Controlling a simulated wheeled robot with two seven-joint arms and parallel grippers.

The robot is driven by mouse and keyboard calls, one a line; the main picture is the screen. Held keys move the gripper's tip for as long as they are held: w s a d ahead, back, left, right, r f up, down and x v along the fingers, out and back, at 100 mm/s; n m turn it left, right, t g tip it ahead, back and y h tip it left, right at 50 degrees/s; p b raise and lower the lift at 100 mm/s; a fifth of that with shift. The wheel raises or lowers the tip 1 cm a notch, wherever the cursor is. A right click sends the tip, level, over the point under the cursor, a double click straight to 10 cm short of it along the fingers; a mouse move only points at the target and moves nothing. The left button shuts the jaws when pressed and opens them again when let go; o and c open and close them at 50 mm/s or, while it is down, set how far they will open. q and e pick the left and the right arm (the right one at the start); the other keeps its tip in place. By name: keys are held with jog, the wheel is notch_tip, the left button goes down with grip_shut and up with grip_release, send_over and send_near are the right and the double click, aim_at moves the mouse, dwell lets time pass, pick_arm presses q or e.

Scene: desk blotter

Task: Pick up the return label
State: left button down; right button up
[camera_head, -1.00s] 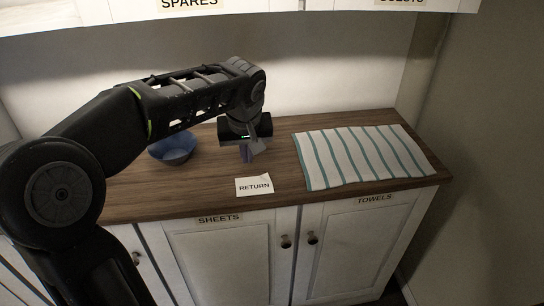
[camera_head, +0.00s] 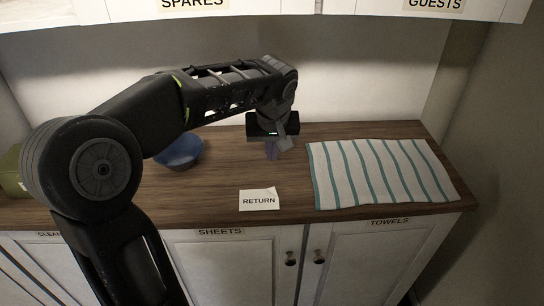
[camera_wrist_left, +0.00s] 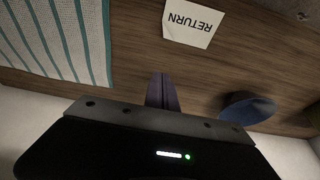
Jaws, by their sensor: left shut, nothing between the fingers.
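The return label (camera_head: 259,200) is a small white card printed RETURN, lying flat near the front edge of the wooden counter (camera_head: 225,185). It also shows in the left wrist view (camera_wrist_left: 191,22), upside down at the top. My left gripper (camera_head: 272,152) is behind the label, toward the back of the counter, apart from it. Its fingers (camera_wrist_left: 163,92) are together with nothing between them. My right gripper is in neither view.
A striped towel (camera_head: 380,172) lies to the right of the label. A blue bowl (camera_head: 181,152) stands at the back left. A green box (camera_head: 12,172) is at the far left. The counter around the label is clear. Cabinets with labels hang above.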

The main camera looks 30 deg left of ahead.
aim_at(272, 191)
pick_arm(q)
jog(key=p+x, duration=0.1)
jog(key=x, duration=0.6)
jog(key=shift+w+a+f, duration=0.1)
jog(key=shift+a+f, duration=0.05)
jog(key=shift+f, duration=0.6)
jog(key=s+d+p, duration=0.1)
jog(key=s+d, duration=0.1)
jog(key=s, duration=0.1)
jog(key=shift+d, duration=0.15)
jog(key=shift+s+d+f+b, duration=0.15)
jog(key=shift+d+f+b, duration=0.05)
jog(key=shift+b, duration=0.3)
jog(key=s+d+b, duration=0.2)
jog(key=s+b, duration=0.1)
jog(key=shift+d, duration=0.15)
jog(key=shift+s+d, duration=0.2)
jog(key=shift+s, duration=0.05)
jog(key=shift+r, duration=0.15)
